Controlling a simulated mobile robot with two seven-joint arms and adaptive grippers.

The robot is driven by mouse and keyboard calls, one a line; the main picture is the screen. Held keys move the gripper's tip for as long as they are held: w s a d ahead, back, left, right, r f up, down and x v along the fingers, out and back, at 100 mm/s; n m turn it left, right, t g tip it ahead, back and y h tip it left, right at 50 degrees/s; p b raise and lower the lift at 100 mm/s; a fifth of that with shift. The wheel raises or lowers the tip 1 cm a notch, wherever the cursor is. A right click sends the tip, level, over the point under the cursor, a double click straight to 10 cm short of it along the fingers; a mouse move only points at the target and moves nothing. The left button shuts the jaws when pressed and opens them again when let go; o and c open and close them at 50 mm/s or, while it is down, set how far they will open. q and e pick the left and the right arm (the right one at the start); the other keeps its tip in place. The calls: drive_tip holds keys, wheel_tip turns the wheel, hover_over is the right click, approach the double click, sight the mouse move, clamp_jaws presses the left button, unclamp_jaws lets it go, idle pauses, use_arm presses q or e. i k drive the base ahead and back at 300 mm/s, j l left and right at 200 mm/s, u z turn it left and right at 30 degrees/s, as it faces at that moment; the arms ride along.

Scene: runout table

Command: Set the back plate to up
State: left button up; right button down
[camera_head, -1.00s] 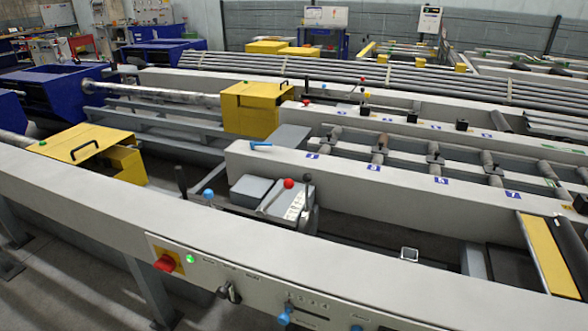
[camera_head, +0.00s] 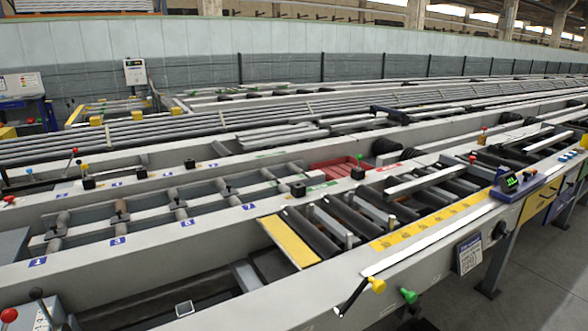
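The runout table (camera_head: 440,225) fills the view, with several dark rollers across its middle right. A yellow plate (camera_head: 288,242) lies across the near end of those rollers, sloping in the picture. I cannot tell which part is the back plate or how it is set. A lever with a yellow knob (camera_head: 376,285) and a green knob (camera_head: 408,296) stick out of the near front face. Neither of my grippers is in view.
A red tray (camera_head: 340,173) sits among the beams behind the rollers. A small green display (camera_head: 508,182) stands on a blue base at the right. A red-knobbed lever (camera_head: 8,315) is at the lower left. Clear floor (camera_head: 540,280) shows at the lower right.

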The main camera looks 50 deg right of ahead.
sight(293, 247)
drive_tip(key=z, duration=2)
